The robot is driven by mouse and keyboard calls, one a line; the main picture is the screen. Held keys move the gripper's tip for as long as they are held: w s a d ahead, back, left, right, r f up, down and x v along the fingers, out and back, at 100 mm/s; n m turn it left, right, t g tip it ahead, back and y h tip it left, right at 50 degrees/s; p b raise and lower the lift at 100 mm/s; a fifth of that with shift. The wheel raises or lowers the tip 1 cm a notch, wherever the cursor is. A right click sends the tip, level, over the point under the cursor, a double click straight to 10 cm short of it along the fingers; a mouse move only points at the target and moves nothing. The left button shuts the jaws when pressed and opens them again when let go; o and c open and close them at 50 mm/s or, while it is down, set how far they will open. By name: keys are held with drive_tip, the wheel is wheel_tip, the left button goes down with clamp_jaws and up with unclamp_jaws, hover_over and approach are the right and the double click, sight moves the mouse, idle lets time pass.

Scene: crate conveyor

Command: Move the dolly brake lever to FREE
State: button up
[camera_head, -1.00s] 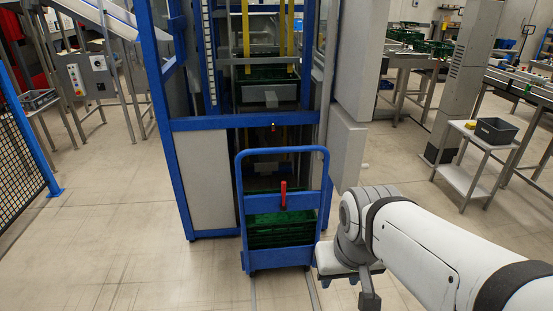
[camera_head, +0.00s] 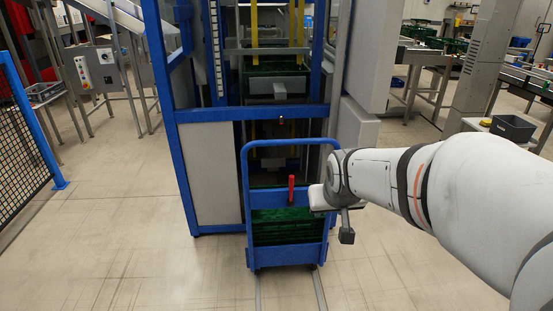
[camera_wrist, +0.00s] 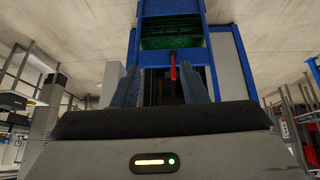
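The blue dolly (camera_head: 247,205) stands in front of the tall blue-framed machine, with green crates (camera_head: 285,226) on it. Its red brake lever (camera_head: 291,188) stands upright on the dolly's blue crossbar. No FREE marking can be read. The wrist view looks upside down; there the red lever (camera_wrist: 173,66) points down from the blue bar, just beyond the fingertips. My gripper (camera_wrist: 158,72) is open, its two grey-blue fingers apart with nothing held between them. In the head view my wrist is just right of the lever, and the fingers cannot be made out.
The blue-framed machine (camera_head: 255,114) rises close behind the dolly. A mesh fence (camera_head: 25,140) stands at the left. A small table with a dark bin (camera_head: 512,127) is at the right, partly hidden by my arm. The floor left of the dolly is clear.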

drive_tip(key=w+d+f+t+b, duration=0.1)
drive_tip(key=w+f+t+b, duration=0.2)
drive_tip(key=w, duration=0.6)
drive_tip(key=w+f+t+b, duration=0.15)
drive_tip(key=w+f, duration=0.25)
drive_tip(key=w, duration=0.4)
drive_tip(key=n+t+y+b, duration=0.1)
drive_tip(key=t+y+b, duration=0.1)
drive_tip(key=t+b, duration=0.35)
approach(292, 181)
wheel_tip(292, 181, up, 6)
drive_tip(key=s+d+g+b, duration=0.1)
drive_tip(key=s+d+b, duration=0.1)
drive_tip(key=shift+w+a+f+n+t+y+b, duration=0.25)
drive_tip(key=shift+w+a+f+t+y+b, duration=0.25)
drive_tip(key=shift+w+f, duration=1.2)
drive_tip(key=shift+w+a+f+n+t+y+b, duration=0.25)
drive_tip(key=shift+w+a+f+b, duration=0.4)
drive_tip(key=shift+w, duration=1.95)
drive_tip(key=shift+w+a+f+n+t+y+b, duration=0.2)
drive_tip(key=shift+w+a+f+t+y+b, duration=0.35)
drive_tip(key=shift+w+f, duration=1.25)
drive_tip(key=shift+w+d+r, duration=0.2)
drive_tip(key=shift+w+r, duration=0.15)
drive_tip(key=shift+c, duration=0.5)
clamp_jaws()
drive_tip(key=shift+a, duration=0.1)
